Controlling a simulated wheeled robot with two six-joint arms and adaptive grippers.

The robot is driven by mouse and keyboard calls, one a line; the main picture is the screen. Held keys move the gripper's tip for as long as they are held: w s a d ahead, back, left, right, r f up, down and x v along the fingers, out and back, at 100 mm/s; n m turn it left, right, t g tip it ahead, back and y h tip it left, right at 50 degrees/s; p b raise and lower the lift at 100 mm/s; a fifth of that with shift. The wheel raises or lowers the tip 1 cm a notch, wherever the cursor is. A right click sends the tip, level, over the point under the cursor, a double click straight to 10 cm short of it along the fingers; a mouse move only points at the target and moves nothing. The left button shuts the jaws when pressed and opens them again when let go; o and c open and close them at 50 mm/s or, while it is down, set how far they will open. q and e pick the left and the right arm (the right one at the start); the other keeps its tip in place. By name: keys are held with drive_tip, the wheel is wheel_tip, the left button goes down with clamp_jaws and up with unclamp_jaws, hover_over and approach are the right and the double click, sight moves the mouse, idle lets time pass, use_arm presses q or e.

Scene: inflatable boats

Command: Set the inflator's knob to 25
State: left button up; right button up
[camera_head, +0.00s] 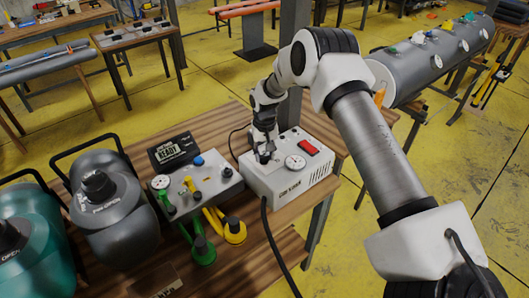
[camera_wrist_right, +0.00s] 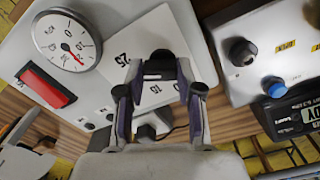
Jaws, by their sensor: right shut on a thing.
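The inflator (camera_head: 288,184) is a white box on the wooden table, with a round gauge (camera_head: 295,162) and a red switch (camera_head: 308,147) on top. My right gripper (camera_head: 264,151) reaches down onto its top, left of the gauge. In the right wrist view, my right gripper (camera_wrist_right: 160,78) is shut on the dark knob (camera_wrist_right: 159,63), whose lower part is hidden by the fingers. Printed numbers, including 25 (camera_wrist_right: 122,59), show around the knob. I cannot tell which number the knob points to. My left gripper is not in view.
Grey and teal inflatable pieces fill the left. A black cable (camera_head: 268,230) hangs in front.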

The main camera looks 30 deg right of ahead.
sight(264, 155)
drive_tip(key=shift+s+f+m, duration=0.15)
drive_tip(key=shift+f+m, duration=0.05)
drive_tip(key=shift+m, duration=0.1)
idle(0.4)
drive_tip(key=o, duration=1.2)
drive_tip(key=shift+c, duration=0.2)
drive_tip(key=shift+r, duration=0.1)
drive_tip(key=shift+r, duration=0.15)
wheel_tip(264, 155, up, 12)
drive_tip(key=shift+w+f, duration=0.2)
